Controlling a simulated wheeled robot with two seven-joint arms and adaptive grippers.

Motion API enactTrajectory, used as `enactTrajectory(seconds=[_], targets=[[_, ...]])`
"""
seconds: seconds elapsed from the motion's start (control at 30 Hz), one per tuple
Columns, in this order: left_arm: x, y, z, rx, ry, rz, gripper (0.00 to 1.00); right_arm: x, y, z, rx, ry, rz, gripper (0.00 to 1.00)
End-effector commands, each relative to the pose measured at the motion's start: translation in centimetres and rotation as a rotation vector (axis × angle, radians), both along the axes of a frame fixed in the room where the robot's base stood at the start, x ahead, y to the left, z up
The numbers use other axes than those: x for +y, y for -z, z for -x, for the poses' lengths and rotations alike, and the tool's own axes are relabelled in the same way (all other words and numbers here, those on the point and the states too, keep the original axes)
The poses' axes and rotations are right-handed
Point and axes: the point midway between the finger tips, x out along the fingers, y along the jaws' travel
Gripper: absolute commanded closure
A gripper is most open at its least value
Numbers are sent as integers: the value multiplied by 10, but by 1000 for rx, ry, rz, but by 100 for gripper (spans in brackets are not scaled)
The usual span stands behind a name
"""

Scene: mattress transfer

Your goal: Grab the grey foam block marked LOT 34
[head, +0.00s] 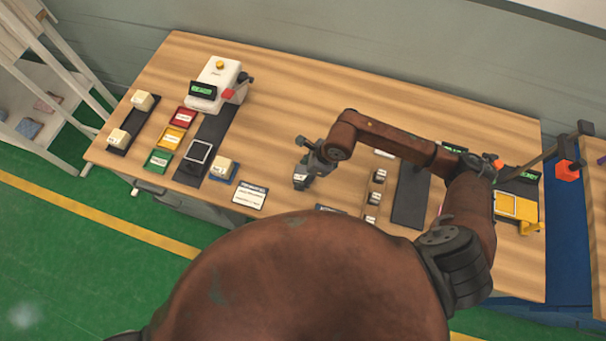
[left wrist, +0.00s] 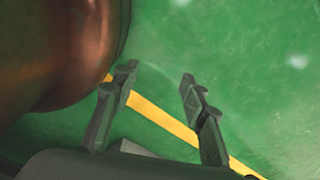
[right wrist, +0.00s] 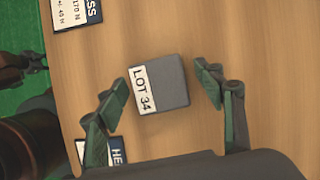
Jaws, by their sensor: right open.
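The grey foam block (right wrist: 170,80) with a white label reading LOT 34 lies on the wooden table in the right wrist view. In the head view its labelled part (head: 299,179) shows just below my right gripper (head: 306,166). In the right wrist view my right gripper (right wrist: 161,80) is open, with one finger on each side of the block. A small gap shows on the right; the left finger is close to the label, and I cannot tell if it touches. My left gripper (left wrist: 159,76) is open and empty above the green floor in the left wrist view.
Cards lie near the block: a white one (head: 250,195) and one partly hidden (head: 330,209). Small labelled blocks (head: 375,190) stand in a row to the right, beside a dark mat (head: 408,200). A white machine (head: 217,82) and coloured trays (head: 172,138) are left. The table's back middle is clear.

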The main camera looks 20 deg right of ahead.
Motion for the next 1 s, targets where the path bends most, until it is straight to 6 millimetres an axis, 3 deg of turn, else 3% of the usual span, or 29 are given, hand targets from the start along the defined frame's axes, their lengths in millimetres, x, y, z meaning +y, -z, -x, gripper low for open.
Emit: enactTrajectory(seconds=[0.3, 0.63, 1.0], targets=[[1, 1, 19, 24, -5, -2, 60, 0, -1, 0, 0, 1, 0, 56], [1, 1, 18, 23, -5, -2, 60, 0, -1, 0, 0, 1, 0, 79], [1, 1, 13, 16, -3, -2, 60, 0, -6, 0, -1, 0, 0, 79]])
